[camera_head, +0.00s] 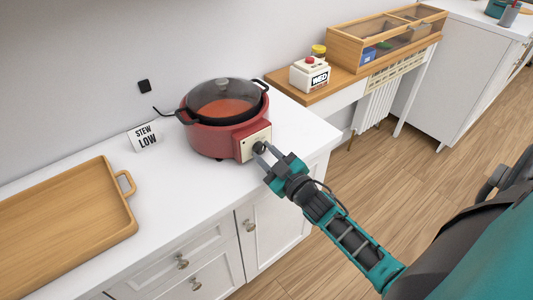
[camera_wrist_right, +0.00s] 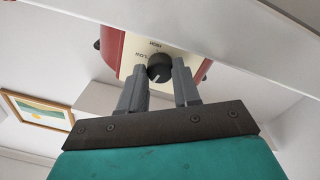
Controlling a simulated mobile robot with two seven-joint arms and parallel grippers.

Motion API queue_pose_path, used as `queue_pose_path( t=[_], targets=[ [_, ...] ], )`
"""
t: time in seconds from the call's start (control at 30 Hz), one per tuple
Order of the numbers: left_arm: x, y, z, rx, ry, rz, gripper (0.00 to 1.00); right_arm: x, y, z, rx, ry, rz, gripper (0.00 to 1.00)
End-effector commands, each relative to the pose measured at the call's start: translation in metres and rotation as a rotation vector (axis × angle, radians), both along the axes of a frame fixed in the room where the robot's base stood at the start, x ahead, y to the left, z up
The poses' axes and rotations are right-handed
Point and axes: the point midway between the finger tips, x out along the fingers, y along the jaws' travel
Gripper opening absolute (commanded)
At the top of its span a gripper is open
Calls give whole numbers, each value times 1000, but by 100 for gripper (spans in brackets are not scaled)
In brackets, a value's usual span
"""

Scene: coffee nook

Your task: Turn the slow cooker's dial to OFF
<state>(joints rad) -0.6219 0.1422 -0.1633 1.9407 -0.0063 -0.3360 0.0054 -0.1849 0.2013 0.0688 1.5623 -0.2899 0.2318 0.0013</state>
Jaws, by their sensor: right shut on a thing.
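The red slow cooker (camera_head: 215,134) stands upright on the white counter with its glass lid on and orange-red food inside. Its cream control panel (camera_head: 247,146) faces the front right. The black dial (camera_wrist_right: 159,67) sits on that panel, with small lettering beside it in the wrist view. A pale mark shows on the dial, but which setting it points to is hard to tell. My right gripper (camera_head: 264,156) is at the panel, its two grey fingers shut on the dial from both sides. The fingers partly hide the dial in the head view. My left gripper is not in view.
A "STEW LOW" card (camera_head: 146,137) stands left of the cooker. A wooden tray (camera_head: 125,222) lies on the counter at the left. A white box with a red button (camera_head: 310,75) and a wooden case (camera_head: 345,48) sit on a shelf behind. Bare counter (camera_head: 190,185) lies in front of the cooker.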

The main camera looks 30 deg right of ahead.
Motion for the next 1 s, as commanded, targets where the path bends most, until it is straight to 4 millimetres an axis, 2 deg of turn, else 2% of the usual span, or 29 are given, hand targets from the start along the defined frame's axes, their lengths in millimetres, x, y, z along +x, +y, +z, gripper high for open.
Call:
queue_pose_path(
  t=[0.4,1.0],
  targets=[
    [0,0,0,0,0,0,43,0,-1,0,-247,-20,-1,1],
    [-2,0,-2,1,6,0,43,0,-1,0,-308,-24,0,1]
  ],
)
